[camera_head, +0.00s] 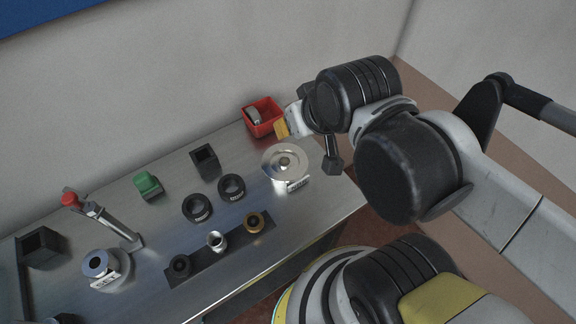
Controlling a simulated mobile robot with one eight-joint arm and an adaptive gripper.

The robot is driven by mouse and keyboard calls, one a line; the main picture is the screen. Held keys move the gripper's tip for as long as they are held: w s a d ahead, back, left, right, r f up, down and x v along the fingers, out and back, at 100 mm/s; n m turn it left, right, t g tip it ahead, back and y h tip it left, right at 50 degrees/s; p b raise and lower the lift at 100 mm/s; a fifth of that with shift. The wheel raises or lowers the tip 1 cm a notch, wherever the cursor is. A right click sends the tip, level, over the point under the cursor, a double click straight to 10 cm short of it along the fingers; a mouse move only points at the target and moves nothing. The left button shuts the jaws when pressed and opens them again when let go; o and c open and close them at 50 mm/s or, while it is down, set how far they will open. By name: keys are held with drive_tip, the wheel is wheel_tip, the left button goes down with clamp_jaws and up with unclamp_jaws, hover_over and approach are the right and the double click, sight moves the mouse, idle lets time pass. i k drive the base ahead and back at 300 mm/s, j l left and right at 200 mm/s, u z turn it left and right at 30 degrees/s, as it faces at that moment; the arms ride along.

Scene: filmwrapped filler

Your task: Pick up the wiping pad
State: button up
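I cannot tell for sure which thing is the wiping pad. A small green block (147,184) sits on the metal bench at the left rear, apart from my arm. A small yellow-orange piece (282,129) shows at the end of my arm, beside the red bin; whether it is a held pad or part of the gripper is unclear. My gripper (290,122) is above the bench's far right part, close to the red bin. Its fingers are small and partly hidden by my wrist, so its opening does not show clearly.
The red bin (270,128) holds a pale object (254,117). A silver disc (283,158), two black rings (197,208), an open black box (205,160) and a strip with three fittings (216,240) stand on the bench. A red-tipped clamp (112,220) rises at left.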

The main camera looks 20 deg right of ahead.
sight(149, 186)
drive_tip(key=k+j+z, duration=0.1)
drive_tip(key=j, duration=0.35)
drive_tip(key=k+j, duration=0.1)
drive_tip(key=j, duration=0.3)
drive_tip(key=j+z, duration=0.15)
drive_tip(key=j, duration=0.3)
drive_tip(key=k, duration=0.05)
